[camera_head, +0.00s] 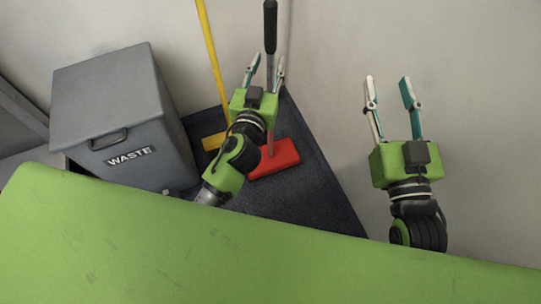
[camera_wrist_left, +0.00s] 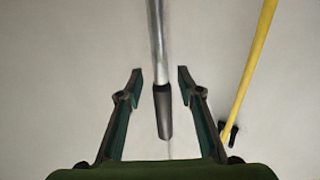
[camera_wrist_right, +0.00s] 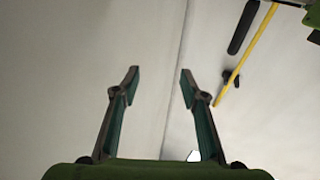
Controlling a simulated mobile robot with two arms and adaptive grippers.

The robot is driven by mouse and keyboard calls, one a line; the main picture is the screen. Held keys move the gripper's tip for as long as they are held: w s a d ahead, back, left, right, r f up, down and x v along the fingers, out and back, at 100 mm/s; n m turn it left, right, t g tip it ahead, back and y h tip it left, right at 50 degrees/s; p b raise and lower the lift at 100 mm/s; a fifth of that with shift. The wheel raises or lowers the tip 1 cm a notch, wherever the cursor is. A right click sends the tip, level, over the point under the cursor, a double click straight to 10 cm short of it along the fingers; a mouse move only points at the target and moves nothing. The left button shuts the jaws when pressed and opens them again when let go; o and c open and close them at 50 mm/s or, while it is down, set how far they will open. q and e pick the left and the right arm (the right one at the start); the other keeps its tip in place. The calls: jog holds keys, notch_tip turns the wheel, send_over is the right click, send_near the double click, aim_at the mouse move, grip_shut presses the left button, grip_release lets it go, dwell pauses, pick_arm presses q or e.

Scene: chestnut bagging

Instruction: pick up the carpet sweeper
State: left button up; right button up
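The carpet sweeper has a red head (camera_head: 274,158) on the dark mat and a grey pole with a black grip (camera_head: 270,26) leaning up by the wall. My left gripper (camera_head: 268,66) is open, and the pole passes at its fingers in the head view. In the left wrist view the metal pole with its black grip (camera_wrist_left: 163,110) shows between the open fingers (camera_wrist_left: 160,80), apart from both. My right gripper (camera_head: 388,88) is open and empty in front of the wall. In the right wrist view its fingers (camera_wrist_right: 158,80) have only wall between them.
A grey waste bin (camera_head: 110,105) stands at the left. A yellow-handled tool (camera_head: 213,62) leans by the wall between bin and sweeper, its yellow pole also in the left wrist view (camera_wrist_left: 250,70). The dark mat (camera_head: 313,195) lies below. The wall area around my right gripper is clear.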

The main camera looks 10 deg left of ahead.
aim_at(270, 58)
pick_arm(q)
jog(key=shift+w, duration=1.8)
grip_shut()
jog(key=shift+r, duration=0.15)
